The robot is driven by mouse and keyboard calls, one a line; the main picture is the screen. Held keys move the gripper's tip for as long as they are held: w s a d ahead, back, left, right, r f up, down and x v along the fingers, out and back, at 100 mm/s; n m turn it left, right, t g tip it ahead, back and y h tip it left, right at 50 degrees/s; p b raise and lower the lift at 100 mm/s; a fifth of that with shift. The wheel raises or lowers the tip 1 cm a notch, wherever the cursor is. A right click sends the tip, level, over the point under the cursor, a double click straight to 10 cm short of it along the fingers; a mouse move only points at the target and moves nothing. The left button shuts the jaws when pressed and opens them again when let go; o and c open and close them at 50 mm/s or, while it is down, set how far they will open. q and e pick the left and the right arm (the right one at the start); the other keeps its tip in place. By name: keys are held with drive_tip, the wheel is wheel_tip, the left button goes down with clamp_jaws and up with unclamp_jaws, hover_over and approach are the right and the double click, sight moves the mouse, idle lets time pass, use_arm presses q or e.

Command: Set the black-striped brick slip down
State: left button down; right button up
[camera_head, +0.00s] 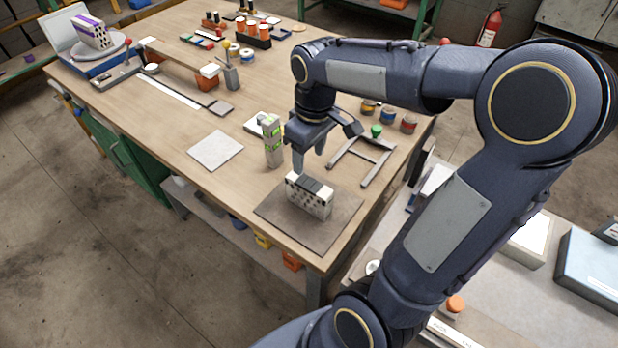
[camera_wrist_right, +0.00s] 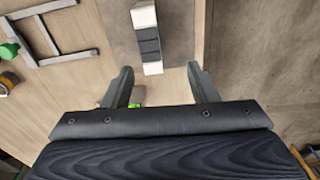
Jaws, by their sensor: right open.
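The black-striped brick slip (camera_head: 310,193) is a pale, hole-pierced block with a black band across its top. It lies on a dark grey square board (camera_head: 338,218) near the table's front corner. My right gripper (camera_head: 309,162) is open and empty, above the slip and toward its far side. In the right wrist view, the black-striped brick slip (camera_wrist_right: 147,40) shows ahead of the open right gripper (camera_wrist_right: 160,72), apart from its fingers. My left gripper is not in view.
A green-marked brick (camera_head: 273,145) stands upright left of the gripper. A grey metal frame (camera_head: 362,160) and several small cans are at the right. A pale square tile (camera_head: 215,150) lies to the left. A purple-marked brick (camera_head: 92,33) rests on a scale at the far left.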

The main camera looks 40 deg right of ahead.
drive_tip(key=s+a+m+t+y, duration=0.3)
drive_tip(key=s+a+m+t, duration=0.1)
drive_tip(key=s+a, duration=0.6)
drive_tip(key=s+t, duration=0.1)
drive_tip(key=s, duration=0.2)
drive_tip(key=shift+s+a+r+m, duration=0.15)
drive_tip(key=shift+a+m, duration=0.1)
drive_tip(key=shift+m, duration=0.05)
